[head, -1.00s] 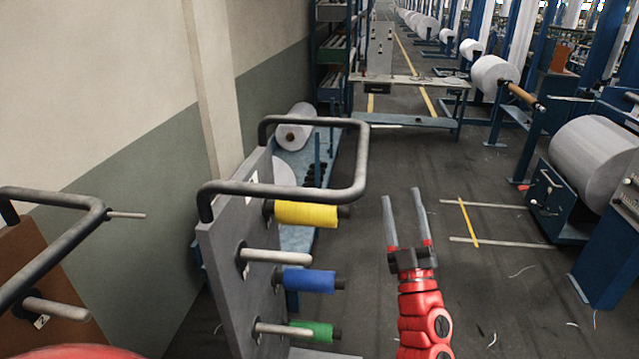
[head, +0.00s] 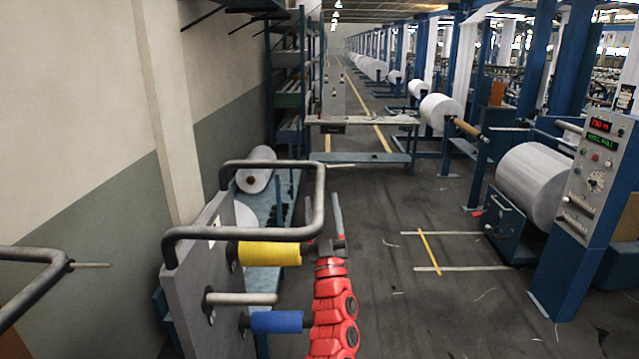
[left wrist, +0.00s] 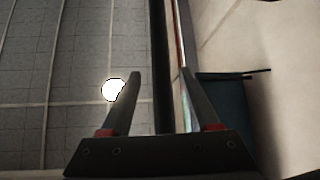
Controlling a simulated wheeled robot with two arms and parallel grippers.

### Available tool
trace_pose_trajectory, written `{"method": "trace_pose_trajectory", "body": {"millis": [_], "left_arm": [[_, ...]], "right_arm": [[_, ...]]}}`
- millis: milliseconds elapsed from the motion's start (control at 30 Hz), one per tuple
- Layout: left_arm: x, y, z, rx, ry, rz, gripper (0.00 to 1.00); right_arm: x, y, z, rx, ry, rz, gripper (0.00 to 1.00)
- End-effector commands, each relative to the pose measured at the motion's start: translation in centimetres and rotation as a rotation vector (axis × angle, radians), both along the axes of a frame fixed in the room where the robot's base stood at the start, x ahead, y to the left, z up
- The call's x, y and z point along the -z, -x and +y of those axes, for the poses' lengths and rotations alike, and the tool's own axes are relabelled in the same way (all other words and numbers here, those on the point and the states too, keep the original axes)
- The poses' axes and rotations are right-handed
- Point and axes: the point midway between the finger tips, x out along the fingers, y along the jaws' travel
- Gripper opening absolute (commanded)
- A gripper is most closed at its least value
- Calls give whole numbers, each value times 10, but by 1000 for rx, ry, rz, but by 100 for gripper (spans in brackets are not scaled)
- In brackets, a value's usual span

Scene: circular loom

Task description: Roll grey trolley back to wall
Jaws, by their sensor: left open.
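The grey trolley (head: 196,282) stands at lower left centre in the head view, upright, with a yellow spool (head: 270,253), a bare peg (head: 243,299) and a blue spool (head: 276,321) on its panel. Its bent grey handle (head: 250,236) loops out to the right at the top. My left gripper (head: 323,212) is open at the handle's right end, one finger partly hidden behind it. In the left wrist view, a dark bar, likely the handle, runs between the open fingers (left wrist: 161,76); I cannot tell whether they touch it. My right gripper is out of view.
A beige and green wall (head: 90,160) runs along the left. Another trolley's handle (head: 40,262) shows at far left. White rolls (head: 256,170) on a blue rack and a bench (head: 365,124) stand beyond.

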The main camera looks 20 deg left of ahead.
Motion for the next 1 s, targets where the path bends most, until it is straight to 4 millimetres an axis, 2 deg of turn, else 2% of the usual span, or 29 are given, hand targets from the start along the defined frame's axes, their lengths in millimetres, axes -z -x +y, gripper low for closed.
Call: {"method": "trace_pose_trajectory", "body": {"millis": [33, 200, 667, 767, 1000], "left_arm": [[-11, -5, 4, -1, -2, -2, 62], [-24, -17, 10, 0, -1, -6, 62], [-27, -25, 13, -1, 0, 0, 62], [-27, -25, 13, -1, 1, 0, 47], [-27, -25, 13, -1, 1, 0, 4]], "right_arm": [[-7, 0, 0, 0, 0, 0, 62], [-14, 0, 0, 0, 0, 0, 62], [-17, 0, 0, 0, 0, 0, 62], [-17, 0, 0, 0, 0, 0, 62], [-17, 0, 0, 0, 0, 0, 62]]}}
